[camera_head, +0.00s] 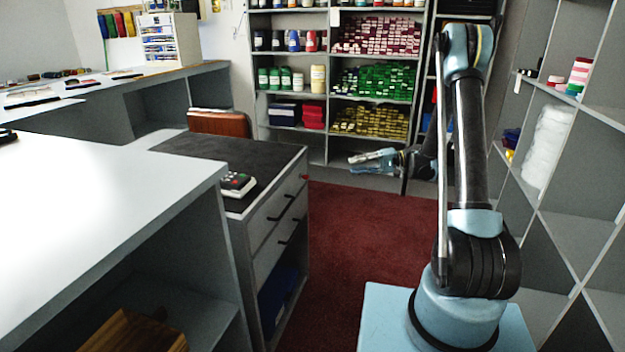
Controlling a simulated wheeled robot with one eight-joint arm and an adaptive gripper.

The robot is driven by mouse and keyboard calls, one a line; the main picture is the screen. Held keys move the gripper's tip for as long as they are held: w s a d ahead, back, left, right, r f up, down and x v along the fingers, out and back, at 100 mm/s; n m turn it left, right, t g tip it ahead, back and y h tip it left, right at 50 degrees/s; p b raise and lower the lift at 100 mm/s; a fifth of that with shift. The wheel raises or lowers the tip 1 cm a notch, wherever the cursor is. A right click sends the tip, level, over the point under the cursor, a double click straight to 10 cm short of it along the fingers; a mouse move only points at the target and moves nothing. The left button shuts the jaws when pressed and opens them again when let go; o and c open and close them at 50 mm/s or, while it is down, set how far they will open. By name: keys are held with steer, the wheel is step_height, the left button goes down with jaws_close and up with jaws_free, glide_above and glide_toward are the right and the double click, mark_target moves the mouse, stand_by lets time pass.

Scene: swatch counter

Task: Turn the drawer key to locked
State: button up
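The drawer cabinet (296,161) stands left of centre with a dark top and several drawers on its right-hand face. A small red spot (305,177) near the far upper corner of that face may be the drawer key; it is too small to tell its shape or which way it is turned. My gripper (352,165) hangs over the red carpet, to the right of the cabinet and apart from it. Its fingers point left, towards the cabinet. It appears empty, and its finger opening is too small to judge.
A white counter (110,180) fills the left front. A small device with coloured buttons (238,184) lies on the cabinet top. A brown chair (219,123) stands behind the cabinet. Stocked shelves (331,60) line the back, and grey shelving (560,200) the right. Red carpet (350,240) lies clear between.

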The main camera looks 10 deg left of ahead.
steer(key=s+a+f, duration=0.2)
steer(key=a, duration=0.6)
steer(key=s+a+f+g+y, duration=0.1)
steer(key=s+a+f, duration=0.1)
steer(key=a, duration=0.7)
steer(key=shift+s+a+f+n+y, duration=0.15)
steer(key=shift+s+f+n+y, duration=0.15)
steer(key=shift+f+n, duration=0.1)
jaws_close()
